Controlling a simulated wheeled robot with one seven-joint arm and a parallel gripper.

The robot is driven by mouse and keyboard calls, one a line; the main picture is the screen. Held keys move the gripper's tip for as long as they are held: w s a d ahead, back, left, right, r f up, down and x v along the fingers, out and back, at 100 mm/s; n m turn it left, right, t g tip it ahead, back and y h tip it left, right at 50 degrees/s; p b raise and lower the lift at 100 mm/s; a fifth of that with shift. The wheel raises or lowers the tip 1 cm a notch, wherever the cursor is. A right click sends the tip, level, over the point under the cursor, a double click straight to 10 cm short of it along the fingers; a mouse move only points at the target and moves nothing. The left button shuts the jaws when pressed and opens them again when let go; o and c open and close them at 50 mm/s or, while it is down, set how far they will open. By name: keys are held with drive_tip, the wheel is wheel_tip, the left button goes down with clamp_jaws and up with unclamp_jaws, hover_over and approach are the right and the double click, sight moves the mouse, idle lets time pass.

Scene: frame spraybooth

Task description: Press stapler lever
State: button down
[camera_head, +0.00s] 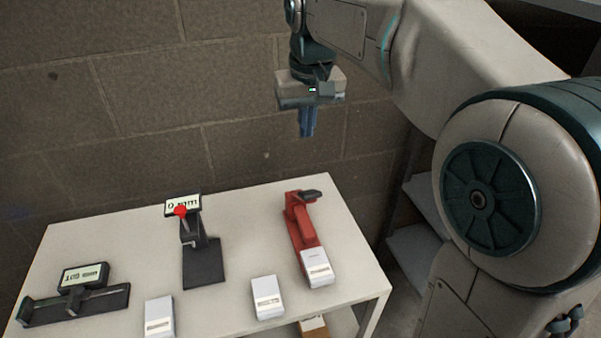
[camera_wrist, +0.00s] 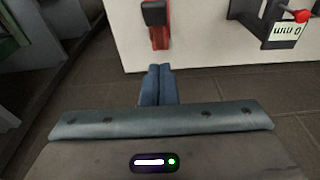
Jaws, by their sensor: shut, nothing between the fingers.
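The red stapler (camera_head: 302,228) stands at the right part of the white table in the head view. Its dark lever (camera_head: 311,195) is at the far, upper end, and a white box touches or overlaps its near end. In the wrist view the stapler (camera_wrist: 160,37) is at the top, with the dark lever (camera_wrist: 154,13) above the red body. My gripper (camera_head: 307,131) is above and behind the table's far edge, apart from the stapler. In the wrist view its blue fingers (camera_wrist: 158,72) are together with nothing between them.
The white table (camera_head: 235,205) also holds a black gauge stand with a red knob (camera_head: 181,211), a black caliper-like device (camera_head: 85,278) and white boxes (camera_head: 267,297). A brick wall (camera_head: 120,120) rises behind. Grey shelving (camera_head: 415,245) stands right of the table.

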idle(0.4)
drive_tip(key=p, duration=0.1)
hover_over(306, 191)
drive_tip(key=f, duration=0.6)
drive_tip(key=w+f, duration=0.1)
drive_tip(key=f, duration=0.3)
drive_tip(key=shift+a+f, duration=0.1)
drive_tip(key=shift+a, duration=0.15)
drive_tip(key=shift+s+d+f+p, duration=0.25)
drive_tip(key=shift+s+f+p, duration=0.2)
drive_tip(key=shift+s+f, duration=0.55)
drive_tip(key=shift+f, duration=0.45)
